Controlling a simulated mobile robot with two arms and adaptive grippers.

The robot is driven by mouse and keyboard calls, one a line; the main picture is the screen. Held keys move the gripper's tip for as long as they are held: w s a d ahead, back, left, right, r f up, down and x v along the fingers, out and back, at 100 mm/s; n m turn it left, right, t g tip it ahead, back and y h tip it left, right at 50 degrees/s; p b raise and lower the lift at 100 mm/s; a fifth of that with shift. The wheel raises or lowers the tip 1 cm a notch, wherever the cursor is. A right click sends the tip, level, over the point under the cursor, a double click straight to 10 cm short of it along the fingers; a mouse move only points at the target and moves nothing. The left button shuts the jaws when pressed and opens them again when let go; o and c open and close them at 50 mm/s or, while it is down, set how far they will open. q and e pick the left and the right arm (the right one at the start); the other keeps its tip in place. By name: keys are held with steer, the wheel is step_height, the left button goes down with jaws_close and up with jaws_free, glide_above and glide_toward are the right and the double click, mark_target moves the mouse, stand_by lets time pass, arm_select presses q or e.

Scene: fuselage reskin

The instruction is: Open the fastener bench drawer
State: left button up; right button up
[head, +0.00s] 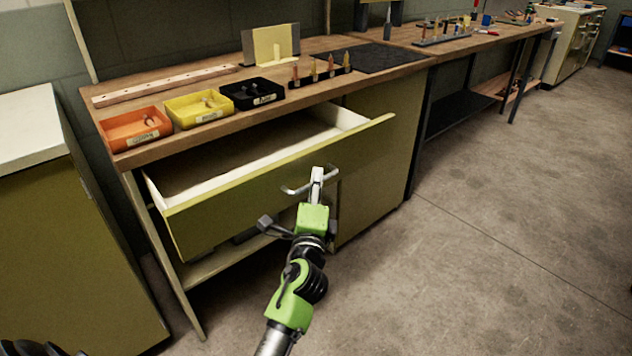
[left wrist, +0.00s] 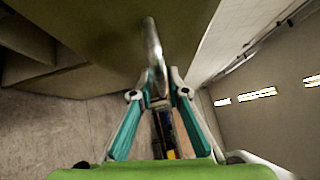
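The fastener bench drawer (head: 225,204) is pulled well out from under the wooden worktop in the head view. Its inside shows pale walls, and the part I can see looks empty. The drawer's metal bar handle (head: 293,190) is on the olive front panel. My left gripper (head: 317,176) is at the handle's right part. In the left wrist view, the handle bar (left wrist: 153,45) runs in between the fingertips of my left gripper (left wrist: 157,92), which look closed on it. My right gripper is not in view.
On the worktop stand an orange bin (head: 135,129), a yellow bin (head: 199,108), a black bin (head: 252,93) and a fastener rack (head: 320,72). An olive cabinet (head: 70,240) stands to the left of the bench. The floor (head: 480,250) to the right is clear.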

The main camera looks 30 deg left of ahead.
arm_select(q)
steer(key=shift+s, duration=0.1)
steer(key=r+v, duration=0.1)
steer(key=v, duration=0.6)
steer(key=shift+f, duration=0.55)
steer(key=shift+s+d, duration=0.1)
